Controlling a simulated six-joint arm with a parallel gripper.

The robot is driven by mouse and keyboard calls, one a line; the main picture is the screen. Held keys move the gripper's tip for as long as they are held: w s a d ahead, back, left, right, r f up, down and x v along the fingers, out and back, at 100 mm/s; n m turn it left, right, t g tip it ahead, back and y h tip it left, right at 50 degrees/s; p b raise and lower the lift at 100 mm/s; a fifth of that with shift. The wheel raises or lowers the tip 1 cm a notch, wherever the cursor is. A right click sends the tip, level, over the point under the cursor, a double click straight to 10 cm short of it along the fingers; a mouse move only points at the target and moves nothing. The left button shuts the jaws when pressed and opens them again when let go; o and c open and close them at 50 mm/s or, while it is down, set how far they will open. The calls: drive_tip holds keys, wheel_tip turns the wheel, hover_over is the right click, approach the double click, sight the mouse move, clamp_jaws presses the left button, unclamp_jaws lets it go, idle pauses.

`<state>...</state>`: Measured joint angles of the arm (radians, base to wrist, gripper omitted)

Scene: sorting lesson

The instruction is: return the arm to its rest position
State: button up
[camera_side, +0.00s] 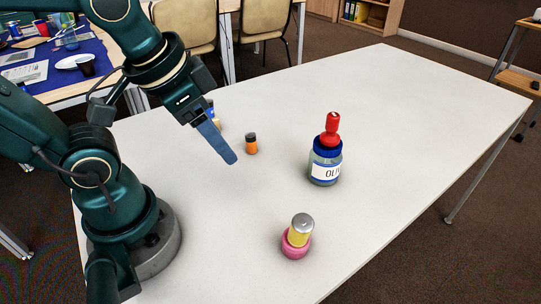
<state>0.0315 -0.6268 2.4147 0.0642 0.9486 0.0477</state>
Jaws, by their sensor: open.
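My gripper (230,157) hangs above the left part of the white table, its blue finger angled down to the right. Only one finger shows clearly; the other is hidden behind it. The jaws are open and I see nothing held between them. The fingertip is left of a small orange jar with a dark cap (251,147) and apart from it in the picture. No marked rest place is visible.
A yellow can (299,232) stands on a pink item (295,250) near the front. Partly hidden small items (217,124) sit behind my gripper. The table's right side (430,110) is clear.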

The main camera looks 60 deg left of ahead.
drive_tip(key=shift+s+d+r+n+t, duration=0.1)
drive_tip(key=shift+s+d+n+t, duration=0.2)
drive_tip(key=shift+n+t, duration=0.25)
idle(0.9)
